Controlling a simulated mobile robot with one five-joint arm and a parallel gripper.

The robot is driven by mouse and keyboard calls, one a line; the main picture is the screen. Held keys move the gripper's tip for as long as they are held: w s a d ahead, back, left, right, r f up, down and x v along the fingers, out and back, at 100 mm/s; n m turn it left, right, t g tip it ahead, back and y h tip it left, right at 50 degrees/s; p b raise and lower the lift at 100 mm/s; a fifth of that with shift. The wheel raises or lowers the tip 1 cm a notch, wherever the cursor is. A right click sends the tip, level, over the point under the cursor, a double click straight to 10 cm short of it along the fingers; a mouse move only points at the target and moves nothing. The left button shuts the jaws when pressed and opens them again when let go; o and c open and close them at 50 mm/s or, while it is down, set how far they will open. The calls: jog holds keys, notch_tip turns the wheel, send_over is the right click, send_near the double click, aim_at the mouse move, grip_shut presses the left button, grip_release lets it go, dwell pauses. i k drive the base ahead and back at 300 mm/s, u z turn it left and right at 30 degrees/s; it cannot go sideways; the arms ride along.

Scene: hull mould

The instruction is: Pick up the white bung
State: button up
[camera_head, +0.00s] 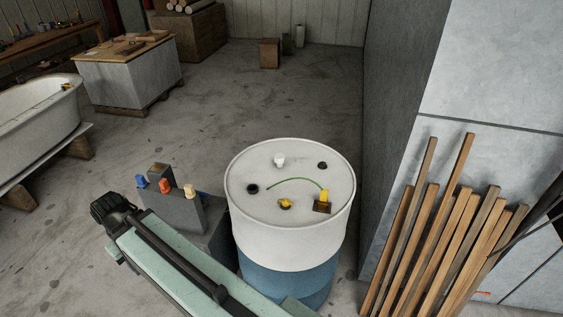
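The white bung (279,160) stands on the pale top of a drum (253,238), toward the back of the lid. It is small and looks upright, with clear lid around it. My mint-green arm crosses the lower left of the view, in front of and beside the drum. I cannot make out my gripper's fingers in this view. Nothing is seen touching the bung.
The lid also bears two dark round pieces (322,165) (252,188), a green curved strand (293,179), a yellow piece (285,204) and a brown block with yellow (322,206). Timber (425,240) leans at right. A grey block (178,214) with coloured pieces stands left.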

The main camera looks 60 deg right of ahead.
aim_at(279, 157)
jog(key=z, duration=0.1)
jog(key=i, duration=1)
jog(key=u, duration=0.1)
